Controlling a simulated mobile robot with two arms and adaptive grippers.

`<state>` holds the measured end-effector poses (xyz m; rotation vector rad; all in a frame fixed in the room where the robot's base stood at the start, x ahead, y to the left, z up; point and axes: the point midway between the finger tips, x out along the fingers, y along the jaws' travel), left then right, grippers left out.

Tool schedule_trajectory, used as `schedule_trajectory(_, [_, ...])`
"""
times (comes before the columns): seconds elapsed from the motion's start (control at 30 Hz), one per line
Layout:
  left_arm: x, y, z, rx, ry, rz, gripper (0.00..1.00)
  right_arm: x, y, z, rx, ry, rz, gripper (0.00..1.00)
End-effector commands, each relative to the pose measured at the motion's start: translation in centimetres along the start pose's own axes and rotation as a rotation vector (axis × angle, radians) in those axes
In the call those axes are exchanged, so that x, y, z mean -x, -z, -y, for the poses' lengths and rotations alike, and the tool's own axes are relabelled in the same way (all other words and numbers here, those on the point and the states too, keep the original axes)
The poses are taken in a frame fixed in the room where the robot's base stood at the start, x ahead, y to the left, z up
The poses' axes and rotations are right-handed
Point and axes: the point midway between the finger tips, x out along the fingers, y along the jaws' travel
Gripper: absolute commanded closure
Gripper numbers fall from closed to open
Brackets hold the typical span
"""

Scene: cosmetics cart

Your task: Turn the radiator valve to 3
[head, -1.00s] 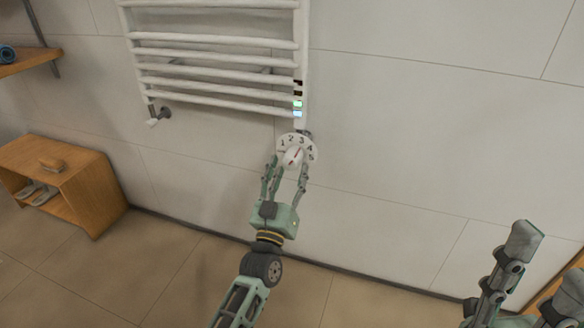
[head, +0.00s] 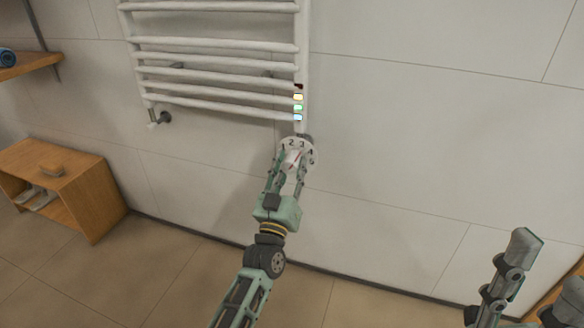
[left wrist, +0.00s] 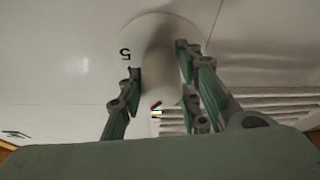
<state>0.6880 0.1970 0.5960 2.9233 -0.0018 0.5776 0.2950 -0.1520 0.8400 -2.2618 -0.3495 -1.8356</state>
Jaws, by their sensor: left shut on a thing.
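The radiator valve is a white dial (head: 311,147) with black numbers, under the lower right end of the towel radiator. My left gripper (head: 291,160) is shut on the valve's white knob (left wrist: 158,72), one finger on each side. Part of my right gripper shows at the lower right, cut off by the frame.
The white towel radiator (head: 220,82) hangs above the valve. A wooden shoe bench (head: 93,205) stands at the left. The wall right of the valve is bare.

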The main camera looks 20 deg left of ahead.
Motion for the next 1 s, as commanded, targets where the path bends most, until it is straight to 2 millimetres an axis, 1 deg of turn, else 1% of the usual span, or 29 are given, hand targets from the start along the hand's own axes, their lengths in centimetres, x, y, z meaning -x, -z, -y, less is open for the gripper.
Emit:
schedule_trajectory(0.1, [0.0, 0.0, -0.2, 0.010, 0.001, 0.002, 0.95, -0.2, 0.0, 0.0, 0.000, 0.000, 0.000, 0.60])
schedule_trajectory(0.3, [-0.2, 0.4, -0.5, 0.142, 0.056, 0.005, 0.95, -2.4, 0.4, 0.0, 0.000, 0.000, 0.003, 0.60])
schedule_trajectory(0.37, [-0.1, 0.3, -0.4, 0.175, 0.069, 0.004, 0.95, -2.8, 0.5, 0.0, 0.000, 0.000, 0.001, 0.60])
schedule_trajectory(0.47, [0.0, 0.1, -0.4, 0.202, 0.080, 0.004, 0.95, -2.9, 0.7, 0.0, 0.000, 0.000, -0.002, 0.60])
schedule_trajectory(0.7, [0.0, 0.0, -0.4, 0.202, 0.079, 0.003, 0.95, -2.8, 0.7, 0.0, 0.001, 0.000, -0.003, 0.60])
schedule_trajectory(0.73, [0.0, 0.0, -0.4, 0.202, 0.078, 0.003, 0.67, -2.8, 0.7, 0.0, 0.001, 0.000, -0.003, 0.60])
schedule_trajectory(0.9, [0.0, 0.0, -0.4, 0.201, 0.079, 0.002, 0.52, -2.7, 0.6, 0.0, 0.001, 0.000, -0.002, 0.60])
schedule_trajectory(1.0, [0.0, 0.0, -0.3, 0.201, 0.080, 0.002, 0.52, -2.7, 0.6, 0.0, 0.001, 0.000, 0.000, 0.60])
